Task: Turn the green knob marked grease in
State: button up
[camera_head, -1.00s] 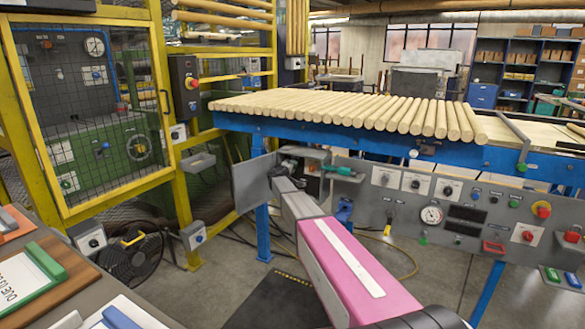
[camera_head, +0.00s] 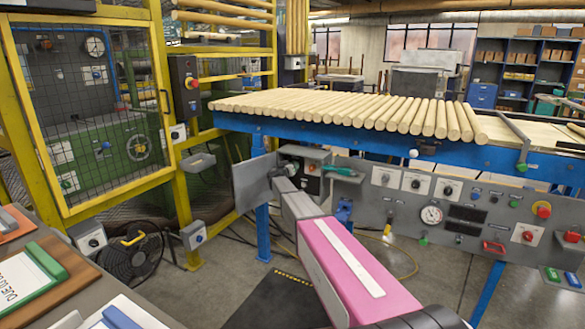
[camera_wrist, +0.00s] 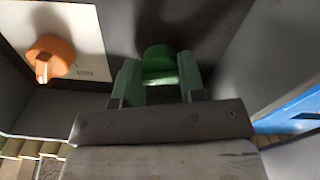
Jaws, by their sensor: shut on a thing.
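A green knob (camera_wrist: 158,60) sits on the dark panel, at the upper middle of the wrist view. My gripper (camera_wrist: 159,76) has one finger on each side of it and is shut on it. The front of the knob shows between the fingertips; no marking beside it can be read. In the head view my gripper (camera_head: 284,169) is at the left end of the grey control panel (camera_head: 395,208), small and partly shaded, and the green knob cannot be made out there.
An orange knob (camera_wrist: 48,60) on a white plate is close to the left of my gripper in the wrist view. A teal-handled tool (camera_head: 342,171) lies right of my gripper. Wooden rods (camera_head: 350,108) lie on the blue-framed table above. A grey plate (camera_head: 254,183) stands just left.

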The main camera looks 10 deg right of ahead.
jog(key=shift+f+m, duration=0.1)
jog(key=shift+m, duration=1.1)
jog(key=o, duration=0.9)
jog(key=shift+s, duration=0.1)
jog(key=v, duration=1)
jog(key=shift+s+a, duration=0.2)
jog(key=shift+s, duration=0.05)
